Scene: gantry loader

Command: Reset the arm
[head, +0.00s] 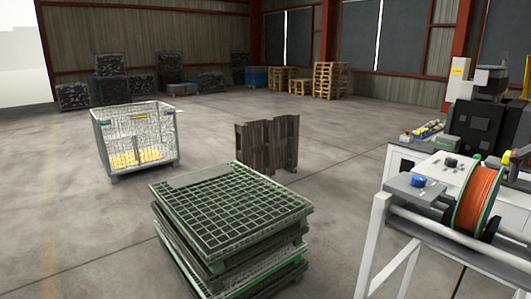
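My arm and gripper do not show in the head view, so whether the gripper is open or shut is hidden. On the right stands a machine with a white frame (379,232). It carries a reel wound with orange material (478,197) and a grey block with a blue knob (418,182) on top. Behind it is a white cabinet with dark and grey equipment (473,123).
A stack of green-edged grid pallets (232,209) stands close in front. Behind it are upright dark pallets (267,146) and a wire cage (138,137) with yellow contents. Wooden pallets (331,80) and dark stacks (111,80) line the back. Open concrete floor lies between.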

